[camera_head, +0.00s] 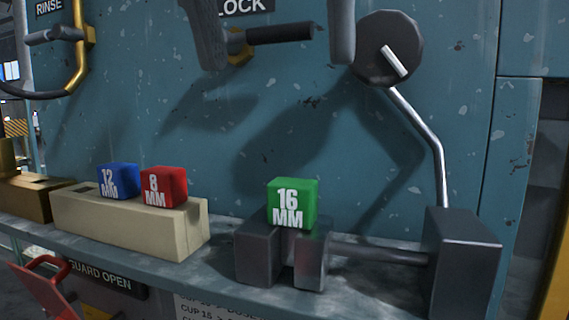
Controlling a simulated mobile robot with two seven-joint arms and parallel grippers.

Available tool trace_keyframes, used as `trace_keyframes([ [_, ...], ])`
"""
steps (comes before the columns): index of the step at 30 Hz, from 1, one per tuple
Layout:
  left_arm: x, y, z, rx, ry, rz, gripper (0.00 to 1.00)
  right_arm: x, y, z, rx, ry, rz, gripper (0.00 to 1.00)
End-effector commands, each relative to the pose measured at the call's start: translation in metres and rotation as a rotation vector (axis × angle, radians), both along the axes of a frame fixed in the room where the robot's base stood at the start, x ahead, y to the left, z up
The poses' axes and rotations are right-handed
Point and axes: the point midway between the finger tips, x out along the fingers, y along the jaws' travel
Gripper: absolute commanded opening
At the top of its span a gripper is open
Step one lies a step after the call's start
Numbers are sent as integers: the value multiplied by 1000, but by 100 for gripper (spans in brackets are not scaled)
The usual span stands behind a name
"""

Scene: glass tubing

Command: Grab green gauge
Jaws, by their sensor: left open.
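The green gauge (292,204) is a small cube marked "16 MM". It sits upright on top of a dark metal holder (255,252) made of two blocks with a gap between them. My left gripper (277,64) shows as two grey fingers at the top edge, spread wide apart with nothing held between them. It is above the green gauge and clear of it. The rest of the left gripper is cut off by the frame. My right gripper is not in view.
A blue "12 MM" cube (118,181) and a red "8 MM" cube (163,187) sit on a beige block (130,226). A black handle (280,33) shows between my fingers. A bent silver rod (437,150) rises by a dark block (463,262) at right.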

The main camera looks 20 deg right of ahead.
Motion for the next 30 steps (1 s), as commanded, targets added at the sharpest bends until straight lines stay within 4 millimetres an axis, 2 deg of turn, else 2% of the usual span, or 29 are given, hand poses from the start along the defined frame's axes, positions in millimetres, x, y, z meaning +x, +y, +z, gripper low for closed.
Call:
trace_keyframes([
  [1,4,-2,-12,3,2,2,80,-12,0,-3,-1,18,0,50],
  [5,13,-7,-36,3,2,2,80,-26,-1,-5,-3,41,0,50],
  [9,20,-12,-54,1,3,1,80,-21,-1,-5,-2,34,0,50],
  [16,25,-16,-67,0,3,1,80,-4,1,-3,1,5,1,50],
  [25,44,-28,-101,2,4,1,80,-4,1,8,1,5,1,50],
  [30,47,-30,-109,-2,2,1,80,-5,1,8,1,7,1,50],
])
